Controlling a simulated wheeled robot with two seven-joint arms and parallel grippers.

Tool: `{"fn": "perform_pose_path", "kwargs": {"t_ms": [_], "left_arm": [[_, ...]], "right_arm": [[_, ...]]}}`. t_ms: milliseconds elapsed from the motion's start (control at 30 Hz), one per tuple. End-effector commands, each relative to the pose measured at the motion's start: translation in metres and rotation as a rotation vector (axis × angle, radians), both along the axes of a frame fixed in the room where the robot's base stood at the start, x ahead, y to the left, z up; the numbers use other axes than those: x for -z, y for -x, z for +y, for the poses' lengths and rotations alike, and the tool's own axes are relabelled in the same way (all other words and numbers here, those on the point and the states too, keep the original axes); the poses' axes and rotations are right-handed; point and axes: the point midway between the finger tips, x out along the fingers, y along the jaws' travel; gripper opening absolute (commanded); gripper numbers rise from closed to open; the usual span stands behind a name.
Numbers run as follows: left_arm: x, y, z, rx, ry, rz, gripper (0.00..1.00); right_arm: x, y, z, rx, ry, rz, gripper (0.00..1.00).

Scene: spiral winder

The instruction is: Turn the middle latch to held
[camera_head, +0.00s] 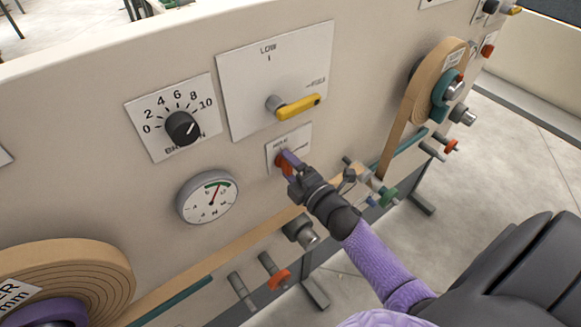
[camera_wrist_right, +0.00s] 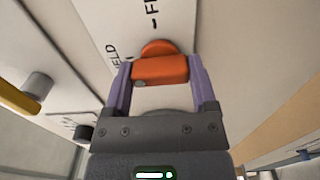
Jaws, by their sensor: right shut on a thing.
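The middle latch is a small orange-red handle (camera_head: 283,163) on a white plate (camera_head: 274,150) below the large LOW plate. The wrist view shows the handle (camera_wrist_right: 160,69) between two purple fingers, with lettering on the plate (camera_wrist_right: 112,20) that reads like HELD and FREE. My right gripper (camera_head: 289,161) is shut on the handle, one finger on each side. The handle's base is partly hidden, and I cannot tell which mark it points to. My left gripper is not in view.
A yellow lever (camera_head: 298,107) sits above the latch. A black dial (camera_head: 182,127) and a round gauge (camera_head: 208,197) are to its left. Tan strip rolls stand at the lower left (camera_head: 75,270) and upper right (camera_head: 430,85).

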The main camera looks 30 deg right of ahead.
Motion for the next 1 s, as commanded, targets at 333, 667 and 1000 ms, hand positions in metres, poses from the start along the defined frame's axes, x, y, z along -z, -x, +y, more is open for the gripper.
{"fn": "perform_pose_path", "kwargs": {"t_ms": [333,667,1000], "left_arm": [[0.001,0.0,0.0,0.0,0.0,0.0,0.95],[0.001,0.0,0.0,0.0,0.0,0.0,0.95],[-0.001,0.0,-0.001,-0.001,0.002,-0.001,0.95]], "right_arm": [[0.001,0.0,0.0,-0.001,0.021,0.0,0.15],[0.001,0.0,0.0,0.0,0.02,0.0,1.0],[0.001,0.015,-0.001,0.001,0.017,0.003,1.0]]}}
